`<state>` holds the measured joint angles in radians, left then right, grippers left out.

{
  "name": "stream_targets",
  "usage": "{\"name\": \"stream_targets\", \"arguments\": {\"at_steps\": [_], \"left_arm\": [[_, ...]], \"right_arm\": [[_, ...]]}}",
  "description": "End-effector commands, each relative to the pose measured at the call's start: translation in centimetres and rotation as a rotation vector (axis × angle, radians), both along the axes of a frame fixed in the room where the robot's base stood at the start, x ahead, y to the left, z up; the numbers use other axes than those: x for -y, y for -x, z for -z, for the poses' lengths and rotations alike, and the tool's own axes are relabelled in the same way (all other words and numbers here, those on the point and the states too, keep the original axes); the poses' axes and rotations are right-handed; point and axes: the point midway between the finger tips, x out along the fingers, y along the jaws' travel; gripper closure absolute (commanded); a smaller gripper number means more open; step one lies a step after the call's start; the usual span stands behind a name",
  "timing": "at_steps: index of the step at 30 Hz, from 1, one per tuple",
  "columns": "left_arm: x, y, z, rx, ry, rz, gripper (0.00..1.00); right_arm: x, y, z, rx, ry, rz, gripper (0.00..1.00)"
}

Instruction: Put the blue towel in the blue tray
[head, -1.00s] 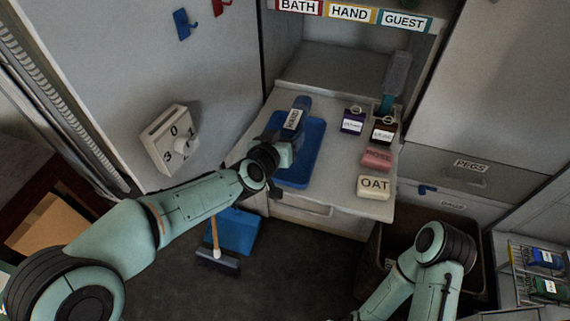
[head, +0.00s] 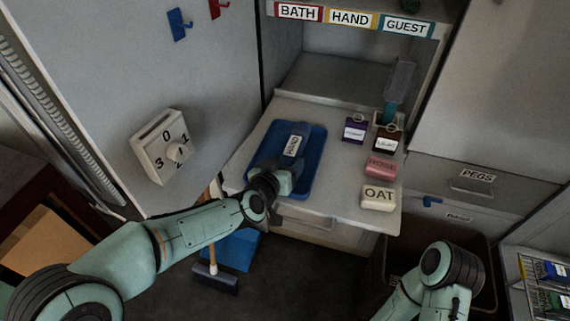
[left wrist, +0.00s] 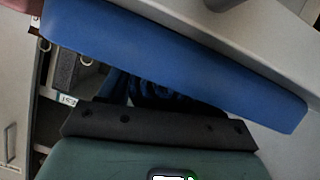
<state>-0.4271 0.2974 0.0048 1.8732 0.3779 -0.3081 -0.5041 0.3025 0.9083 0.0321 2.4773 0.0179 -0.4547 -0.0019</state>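The blue towel (head: 300,128) is a folded roll with a white label reading HAND. In the head view it is over the blue tray (head: 316,165), within its outline. Whether it touches the tray floor is unclear. The tray lies on the pale shelf. My left gripper (head: 280,178) is at the tray's front, at the towel's near end, and appears shut on it; its fingertips are hidden. In the left wrist view a smooth blue edge, likely the tray (left wrist: 180,60), crosses above the dark finger bar, with dark blue cloth partly hidden behind. My right gripper is out of view.
Right of the tray stand two labelled tags (head: 354,129), a pink ROSE bar (head: 381,166) and a pale OAT bar (head: 378,197). A numbered dial (head: 162,147) is on the left wall. A blue dustpan (head: 238,250) and a brush are below the shelf.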

Motion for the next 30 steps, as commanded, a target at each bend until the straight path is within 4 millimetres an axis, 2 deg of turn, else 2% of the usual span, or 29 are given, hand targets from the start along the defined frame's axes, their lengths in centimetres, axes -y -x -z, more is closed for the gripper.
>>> {"name": "stream_targets", "arguments": {"at_steps": [1, 2, 14, 30], "left_arm": [[0.0, 0.0, 0.0, 0.000, 0.000, 0.000, 0.19], [0.0, 0.0, 0.0, -0.001, 0.000, 0.000, 0.13], [-0.2, 0.3, -0.6, 0.000, 0.000, 0.000, 0.13], [-4.1, 9.0, -4.4, 0.000, 0.001, -0.001, 0.13]], "right_arm": [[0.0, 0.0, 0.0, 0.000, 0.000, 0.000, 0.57], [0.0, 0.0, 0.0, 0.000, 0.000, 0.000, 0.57], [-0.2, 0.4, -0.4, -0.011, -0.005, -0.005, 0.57], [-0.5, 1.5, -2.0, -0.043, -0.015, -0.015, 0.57]]}}
